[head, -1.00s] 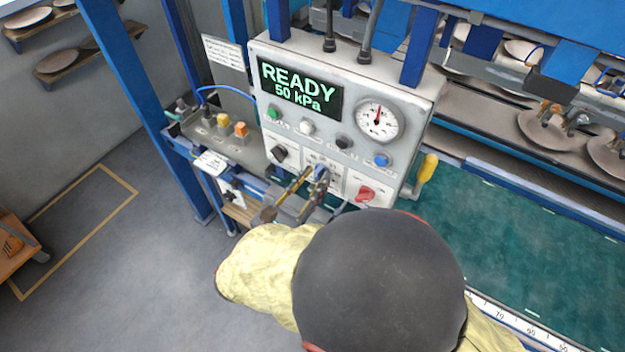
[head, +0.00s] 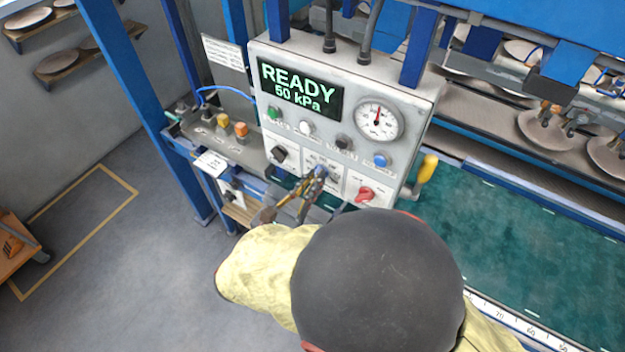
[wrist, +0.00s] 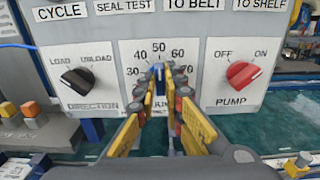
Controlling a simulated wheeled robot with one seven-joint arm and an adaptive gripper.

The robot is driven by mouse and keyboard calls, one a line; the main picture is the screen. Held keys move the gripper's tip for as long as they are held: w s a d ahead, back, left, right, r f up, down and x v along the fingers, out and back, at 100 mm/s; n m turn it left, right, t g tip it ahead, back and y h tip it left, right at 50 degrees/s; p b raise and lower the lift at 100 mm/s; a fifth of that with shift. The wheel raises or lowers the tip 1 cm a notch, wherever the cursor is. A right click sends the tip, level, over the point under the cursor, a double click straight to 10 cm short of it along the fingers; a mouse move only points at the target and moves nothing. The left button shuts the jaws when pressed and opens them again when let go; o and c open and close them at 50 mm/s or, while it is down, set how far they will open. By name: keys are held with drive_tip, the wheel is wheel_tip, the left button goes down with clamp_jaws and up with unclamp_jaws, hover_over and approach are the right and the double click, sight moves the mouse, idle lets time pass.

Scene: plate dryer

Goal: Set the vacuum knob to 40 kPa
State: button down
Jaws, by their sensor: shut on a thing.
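The vacuum knob (wrist: 158,70) is blue and sits in the middle panel, under a scale marked 30 to 70 in the wrist view. My gripper (wrist: 161,80), with yellow and grey fingers, is shut on the knob and hides most of it, so its exact pointing is hard to see. My gripper (head: 318,173) is also at the middle panel in the head view. The display (head: 299,88) reads READY and 50 kPa. The round gauge (head: 379,120) has a red needle pointing nearly straight up.
The black direction knob (wrist: 77,80) is left of my gripper and the red pump knob (wrist: 243,74) is right of it. Labelled buttons sit above. A yellow handle (head: 427,168) sticks out at the panel's right side. A green belt (head: 520,250) lies to the right.

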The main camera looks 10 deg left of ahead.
drive_tip(key=shift+r+p, duration=0.1)
drive_tip(key=shift+p, duration=0.45)
drive_tip(key=shift+a+n+p, duration=0.15)
drive_tip(key=shift+n+p, duration=3.65)
drive_tip(key=shift+p, duration=1.8)
drive_tip(key=c, duration=1.9)
unclamp_jaws()
